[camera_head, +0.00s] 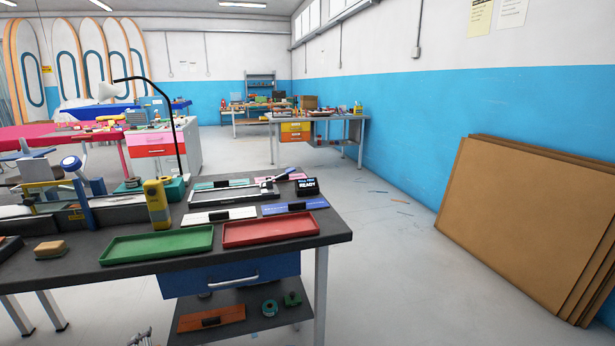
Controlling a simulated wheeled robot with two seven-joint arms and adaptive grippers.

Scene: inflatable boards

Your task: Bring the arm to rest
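A small grey piece at the bottom edge looks like the tip of my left gripper (140,338). It is low, in front of the dark workbench (110,276), and apart from the bench top. Most of it is cut off by the picture's edge, so I cannot tell if it is open or shut. My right gripper and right arm are not in view.
Brown panels (530,220) lean on the right wall. The floor (400,280) between is mostly clear.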

